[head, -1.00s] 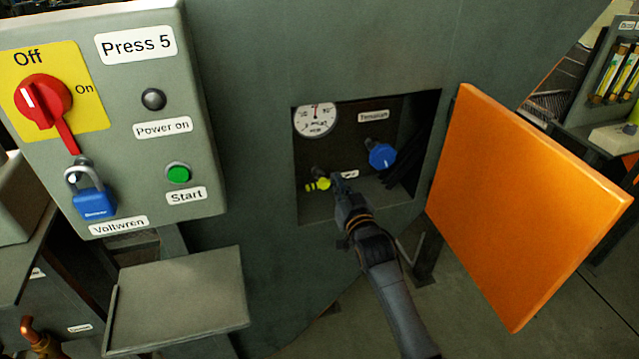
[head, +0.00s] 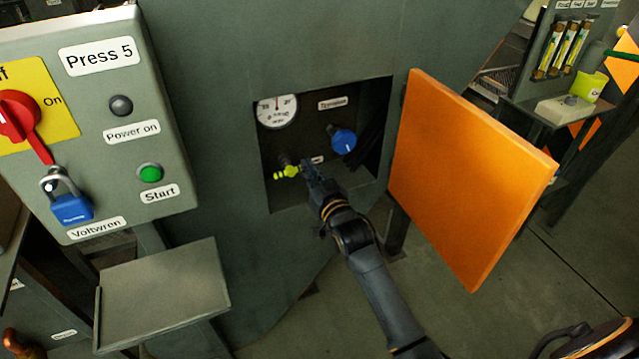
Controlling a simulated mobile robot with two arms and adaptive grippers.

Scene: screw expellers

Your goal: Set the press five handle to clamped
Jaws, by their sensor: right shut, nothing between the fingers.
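The Press 5 machine has an open recess in its grey wall (head: 235,130). In it, a small yellow-green handle (head: 287,171) lies roughly level at the lower left. A small label beside it is partly hidden and unreadable. My right gripper (head: 309,168) is shut and empty, just right of the yellow-green handle. I cannot tell whether they touch. A blue knob (head: 343,141) and a round white gauge (head: 277,111) are also in the recess.
An orange door (head: 470,180) stands open right of the recess, close to my right arm. At left is the control box (head: 120,170), with a red switch (head: 15,118), blue padlock (head: 72,207) and green button (head: 150,173). A grey shelf (head: 165,290) juts out below.

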